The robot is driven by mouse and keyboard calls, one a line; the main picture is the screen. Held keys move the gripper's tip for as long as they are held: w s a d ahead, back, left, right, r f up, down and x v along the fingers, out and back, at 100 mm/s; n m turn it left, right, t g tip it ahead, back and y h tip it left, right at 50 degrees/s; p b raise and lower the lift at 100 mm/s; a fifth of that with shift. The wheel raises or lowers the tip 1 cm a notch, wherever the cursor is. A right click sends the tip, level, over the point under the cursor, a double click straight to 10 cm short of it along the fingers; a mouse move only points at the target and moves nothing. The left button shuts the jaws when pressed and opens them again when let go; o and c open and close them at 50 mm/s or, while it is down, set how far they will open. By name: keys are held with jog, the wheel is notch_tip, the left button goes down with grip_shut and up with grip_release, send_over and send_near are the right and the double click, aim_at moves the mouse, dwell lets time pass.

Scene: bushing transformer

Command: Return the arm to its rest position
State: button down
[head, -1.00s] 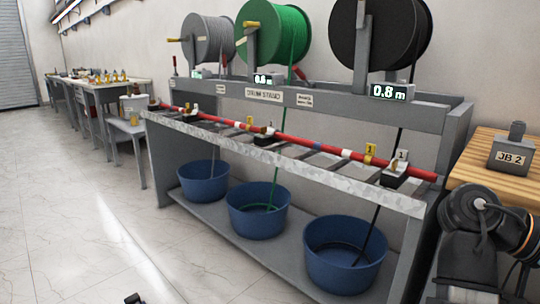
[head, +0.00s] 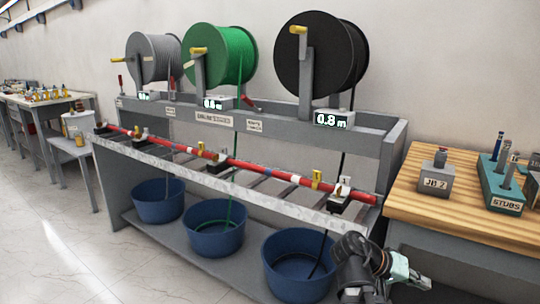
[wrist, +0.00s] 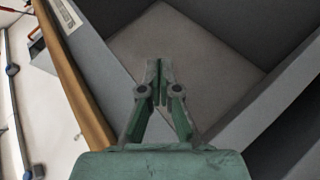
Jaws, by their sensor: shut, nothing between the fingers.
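My gripper (wrist: 158,70) shows in the wrist view with its two green-grey fingers together and nothing between them. In the head view my gripper (head: 423,283) is at the lower right, folded close to my dark arm. It is beside the right end of the drum stand (head: 392,150) and in front of the wooden bench (head: 405,197). In the wrist view a grey surface and grey panels lie beyond the fingertips. I cannot tell how far away they are.
Grey, green (head: 222,55) and black (head: 318,55) cable drums stand on the drum stand above a red bar (head: 262,172). Blue tubs (head: 215,235) sit on its lower shelf. Floor at the left is clear.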

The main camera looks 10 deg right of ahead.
jog(key=a+f+n+y+p, duration=0.35)
jog(key=a+f+p, duration=0.3)
jog(key=f, duration=0.45)
jog(key=a+f+n+y+p, duration=0.35)
jog(key=a+f+p, duration=0.35)
jog(key=f, duration=0.5)
jog(key=s+a+f+g+y+p, duration=0.1)
jog(key=s+a+f+p, duration=0.2)
jog(key=s+a, duration=0.2)
jog(key=s+a+f+g+y+p, duration=0.1)
jog(key=s+a+f+y+p, duration=0.1)
jog(key=s+a, duration=0.4)
jog(key=s+a+f+n+g+y+p, duration=0.1)
jog(key=s+a+f+p, duration=0.3)
jog(key=s, duration=0.7)
jog(key=shift+s+a+f+g+y+p, duration=0.35)
jog(key=shift+a+g+y+p, duration=0.15)
jog(key=shift+a+p, duration=0.2)
